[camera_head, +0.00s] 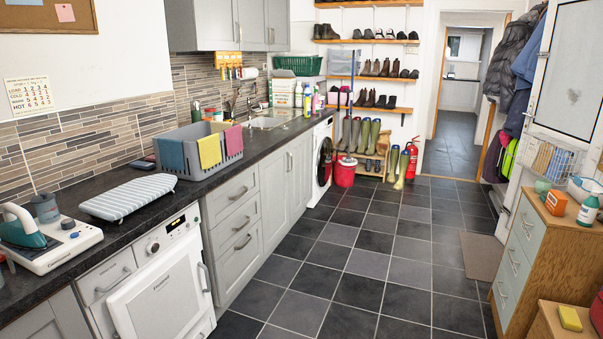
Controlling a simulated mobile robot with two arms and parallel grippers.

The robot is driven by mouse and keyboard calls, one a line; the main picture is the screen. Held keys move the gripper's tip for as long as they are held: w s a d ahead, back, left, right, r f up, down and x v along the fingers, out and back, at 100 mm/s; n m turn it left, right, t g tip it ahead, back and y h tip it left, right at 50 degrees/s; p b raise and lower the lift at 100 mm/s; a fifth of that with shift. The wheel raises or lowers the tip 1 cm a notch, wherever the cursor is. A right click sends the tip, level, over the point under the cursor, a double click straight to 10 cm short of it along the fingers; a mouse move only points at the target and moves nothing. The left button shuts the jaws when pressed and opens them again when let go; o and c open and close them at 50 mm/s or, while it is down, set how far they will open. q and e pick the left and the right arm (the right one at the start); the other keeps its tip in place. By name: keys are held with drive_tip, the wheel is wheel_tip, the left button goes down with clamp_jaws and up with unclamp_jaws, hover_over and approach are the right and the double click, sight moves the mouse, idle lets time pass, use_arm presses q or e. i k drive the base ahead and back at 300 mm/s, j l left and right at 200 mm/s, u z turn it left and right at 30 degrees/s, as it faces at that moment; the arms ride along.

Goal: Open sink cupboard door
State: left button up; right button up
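The sink (265,122) is set in the dark worktop along the left wall, with a tap (235,106) behind it. Below and near it, the grey base unit has two tall cupboard doors, a nearer one (274,200) and a farther one (301,168). Both look shut, with upright handles close to where the doors meet. I cannot tell for certain which one is the sink cupboard door. Neither of my grippers shows in the head view.
A drawer stack (236,220) and a white appliance (160,285) stand nearer along the counter. A washing machine (320,160) and red bucket (345,172) stand beyond the cupboard. A wooden cabinet (560,250) stands at right.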

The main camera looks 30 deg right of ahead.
sight(300, 148)
drive_tip(key=i+l+z, duration=0.65)
drive_tip(key=i+l, duration=0.2)
drive_tip(key=i+l+z, duration=0.3)
drive_tip(key=i, duration=0.2)
drive_tip(key=i+l+z, duration=0.35)
drive_tip(key=i, duration=0.15)
drive_tip(key=i+j+z, duration=0.1)
drive_tip(key=i+z, duration=0.2)
drive_tip(key=i, duration=2.5)
drive_tip(key=i+u, duration=0.15)
drive_tip(key=i, duration=0.35)
drive_tip(key=i+l+u, duration=0.15)
drive_tip(key=i, duration=0.35)
drive_tip(key=i+l+u, duration=0.1)
drive_tip(key=i, duration=0.4)
drive_tip(key=i+l+u, duration=0.15)
drive_tip(key=i, duration=0.35)
drive_tip(key=l, duration=0.1)
